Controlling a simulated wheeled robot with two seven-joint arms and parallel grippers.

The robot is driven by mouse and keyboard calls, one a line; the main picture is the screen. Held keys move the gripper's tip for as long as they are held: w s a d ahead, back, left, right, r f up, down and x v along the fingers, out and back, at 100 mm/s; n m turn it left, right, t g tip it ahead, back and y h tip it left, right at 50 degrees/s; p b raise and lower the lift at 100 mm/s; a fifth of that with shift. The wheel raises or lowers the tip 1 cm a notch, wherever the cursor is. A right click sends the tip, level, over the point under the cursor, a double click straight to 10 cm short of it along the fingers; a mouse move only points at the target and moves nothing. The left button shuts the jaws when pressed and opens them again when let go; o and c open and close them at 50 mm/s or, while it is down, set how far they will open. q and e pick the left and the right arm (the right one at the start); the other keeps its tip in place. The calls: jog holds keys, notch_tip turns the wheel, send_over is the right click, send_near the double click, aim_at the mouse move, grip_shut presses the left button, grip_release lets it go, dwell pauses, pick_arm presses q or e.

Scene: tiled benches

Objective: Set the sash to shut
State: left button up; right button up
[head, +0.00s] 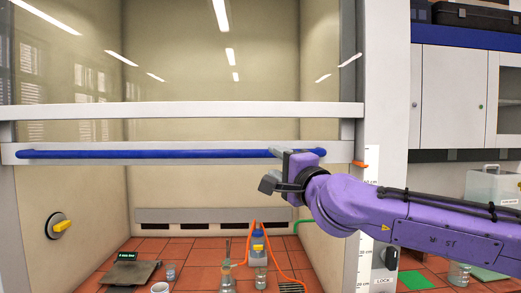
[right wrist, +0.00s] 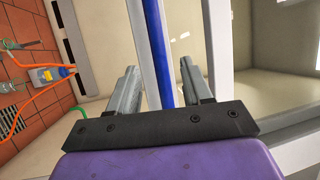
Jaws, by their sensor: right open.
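The fume hood's glass sash (head: 190,60) is partly raised, with an open gap below its pale bottom rail (head: 345,151). A blue handle bar (head: 140,154) runs along that rail; it also shows in the right wrist view (right wrist: 157,50). My right gripper (head: 280,152) is at the right part of the bar. In the right wrist view the bar runs between the two parted fingers of the gripper (right wrist: 158,82), so it is open around or just in front of the bar; contact cannot be told. My left gripper is not in view.
An orange pointer (head: 360,164) sits beside a centimetre scale (head: 371,180) on the right post, above a LOCK plate (head: 384,281). Inside the hood are a balance (head: 130,272), a blue-capped bottle (head: 257,246) and orange tubing (head: 278,252). The space just below the bar looks clear.

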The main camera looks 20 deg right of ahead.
aim_at(262, 154)
jog(key=p+x, duration=0.3)
jog(key=x, duration=0.5)
jog(key=shift+w+a, duration=0.15)
jog(key=shift+w, duration=0.45)
jog(key=shift+c, duration=0.3)
jog(key=shift+s, duration=0.1)
grip_shut()
jog(key=shift+f, duration=0.1)
